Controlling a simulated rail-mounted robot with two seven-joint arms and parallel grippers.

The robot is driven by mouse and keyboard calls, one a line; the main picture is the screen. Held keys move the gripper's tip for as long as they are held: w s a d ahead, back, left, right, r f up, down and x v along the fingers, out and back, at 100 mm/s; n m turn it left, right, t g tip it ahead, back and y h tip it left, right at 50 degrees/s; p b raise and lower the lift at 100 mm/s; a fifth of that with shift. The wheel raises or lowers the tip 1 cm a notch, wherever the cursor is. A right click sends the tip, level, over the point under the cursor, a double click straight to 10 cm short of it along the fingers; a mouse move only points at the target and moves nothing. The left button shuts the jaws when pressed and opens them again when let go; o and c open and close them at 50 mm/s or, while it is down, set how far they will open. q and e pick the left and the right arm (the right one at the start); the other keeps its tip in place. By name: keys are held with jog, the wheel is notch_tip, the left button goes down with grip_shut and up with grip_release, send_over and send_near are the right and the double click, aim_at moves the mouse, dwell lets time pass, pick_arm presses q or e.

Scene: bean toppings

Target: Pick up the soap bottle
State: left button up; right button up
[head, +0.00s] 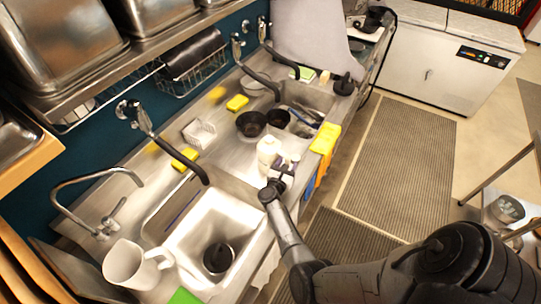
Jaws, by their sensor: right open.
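The soap bottle looks to be the white bottle (268,147) standing upright on the metal counter between the two sinks. My right gripper (281,166) is at the near side of the bottle, low and close to it. Its jaws are open; the view is too small to tell whether the fingers are around the bottle or just beside it. The bottle's lower part is partly hidden by the gripper. My left gripper is not in view.
A yellow cloth (325,138) hangs over the counter edge right of the bottle. Dark bowls (251,123) stand behind it. The near white sink (193,238) and a white pitcher (135,265) are at lower left. Black faucets (172,154) arch over the counter. The floor mat (400,165) is clear.

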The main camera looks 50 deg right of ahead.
jog(key=shift+c, duration=0.2)
grip_shut()
jog(key=shift+r, duration=0.1)
